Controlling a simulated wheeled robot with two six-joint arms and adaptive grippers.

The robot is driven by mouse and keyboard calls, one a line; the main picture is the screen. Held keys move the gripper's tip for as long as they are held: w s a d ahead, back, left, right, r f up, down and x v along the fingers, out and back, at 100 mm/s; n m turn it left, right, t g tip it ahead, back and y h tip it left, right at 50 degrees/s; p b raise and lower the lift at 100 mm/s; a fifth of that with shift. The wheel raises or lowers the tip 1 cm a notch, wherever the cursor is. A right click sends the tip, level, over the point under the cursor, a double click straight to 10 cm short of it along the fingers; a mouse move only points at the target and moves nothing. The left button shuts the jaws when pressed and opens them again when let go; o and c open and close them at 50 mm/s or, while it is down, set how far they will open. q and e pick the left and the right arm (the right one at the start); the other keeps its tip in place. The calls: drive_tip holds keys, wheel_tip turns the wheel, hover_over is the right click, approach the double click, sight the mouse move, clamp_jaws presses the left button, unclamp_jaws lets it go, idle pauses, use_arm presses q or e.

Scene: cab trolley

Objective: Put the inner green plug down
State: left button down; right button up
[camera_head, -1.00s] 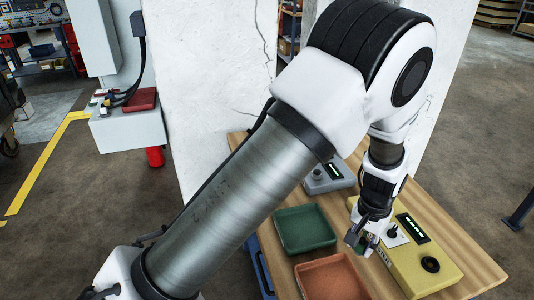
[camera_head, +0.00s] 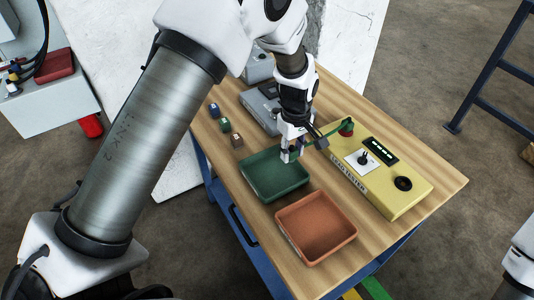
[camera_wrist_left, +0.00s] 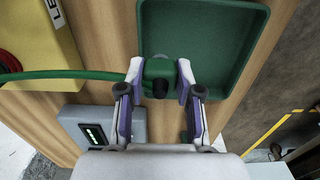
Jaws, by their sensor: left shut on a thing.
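My left gripper (camera_head: 291,153) is shut on the green plug (camera_wrist_left: 158,72), which sits between the two fingertips in the left wrist view. The plug is over the near-left part of that view's green tray (camera_wrist_left: 245,88), by the tray's edge. In the head view the gripper is above the back edge of the green tray (camera_head: 276,190), and its fingers mostly hide the plug. A green cable (camera_wrist_left: 60,75) runs from the plug toward the yellow lead tester (camera_head: 410,193). I cannot tell whether the plug touches the tray. My right gripper is not in view.
An orange tray (camera_head: 316,250) stands in front of the green tray. Grey devices (camera_head: 262,108) stand behind the gripper. Small blue (camera_head: 213,110), green (camera_head: 225,125) and brown (camera_head: 237,141) blocks line the left table edge. The wooden table (camera_head: 440,172) is bare at its right corner.

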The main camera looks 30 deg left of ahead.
use_arm(q)
drive_tip(key=p, duration=0.2)
hover_over(267, 166)
drive_tip(key=shift+f, duration=0.25)
drive_tip(key=shift+a+f, duration=0.1)
drive_tip(key=shift+f, duration=0.25)
wheel_tip(267, 166, down, 3)
drive_tip(key=shift+r+p, duration=0.2)
drive_tip(key=shift+p, duration=0.25)
drive_tip(key=shift+w+f, duration=0.1)
drive_tip(key=shift+f, duration=0.25)
drive_tip(key=c, duration=0.8)
unclamp_jaws()
